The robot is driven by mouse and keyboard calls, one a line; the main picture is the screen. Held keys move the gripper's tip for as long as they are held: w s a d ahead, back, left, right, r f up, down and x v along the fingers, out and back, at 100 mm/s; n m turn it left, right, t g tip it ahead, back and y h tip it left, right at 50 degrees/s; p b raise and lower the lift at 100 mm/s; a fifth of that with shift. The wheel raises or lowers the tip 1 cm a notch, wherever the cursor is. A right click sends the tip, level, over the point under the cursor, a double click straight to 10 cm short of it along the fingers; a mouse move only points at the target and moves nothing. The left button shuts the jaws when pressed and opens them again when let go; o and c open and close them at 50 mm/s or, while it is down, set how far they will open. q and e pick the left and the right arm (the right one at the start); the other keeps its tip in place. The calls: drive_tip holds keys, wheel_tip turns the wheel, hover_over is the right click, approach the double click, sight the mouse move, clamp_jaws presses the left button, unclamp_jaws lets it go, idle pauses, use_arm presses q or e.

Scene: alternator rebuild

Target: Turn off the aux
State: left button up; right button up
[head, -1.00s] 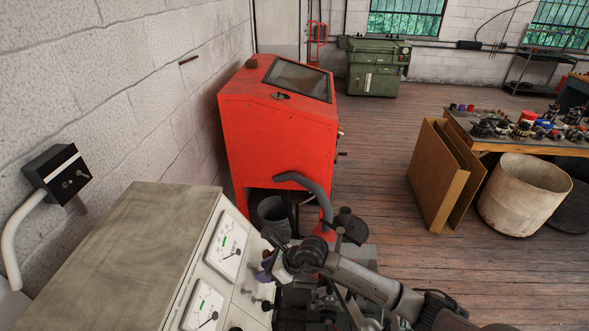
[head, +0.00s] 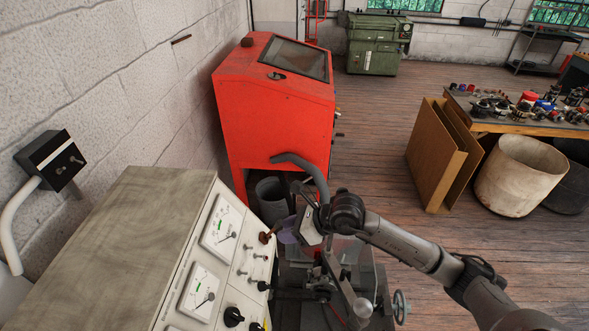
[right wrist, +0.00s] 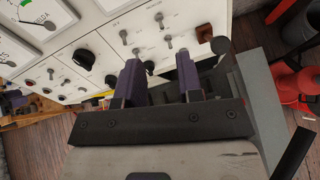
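The grey test bench (head: 150,235) stands at the lower left, its sloped white panel carrying dial gauges, knobs and small toggle switches (head: 247,272). In the right wrist view several metal toggles (right wrist: 168,42) show beside a black knob (right wrist: 85,60) and a reddish-brown knob (right wrist: 204,33). The panel lettering is too small to tell which control is the aux. My right gripper (head: 284,234) is at the panel's right edge near the reddish-brown knob. Its purple fingers (right wrist: 158,72) are apart with nothing held between them. My left gripper is out of view.
A red cabinet (head: 275,120) stands behind the bench, with a grey bucket (head: 271,196) below. A machine with a handwheel (head: 401,306) is right of the panel. Cardboard sheets (head: 432,160) and a pale bin (head: 515,180) stand right. The wooden floor between is clear.

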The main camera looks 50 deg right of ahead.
wheel_tip(320, 180, up, 18)
drive_tip(key=w+d+m+t, duration=0.1)
drive_tip(key=m+t, duration=1)
drive_tip(key=t, duration=0.2)
drive_tip(key=shift+w+d+r+m+t+y, duration=0.2)
drive_tip(key=shift+d+m+t+y, duration=0.1)
drive_tip(key=shift+t+y, duration=0.1)
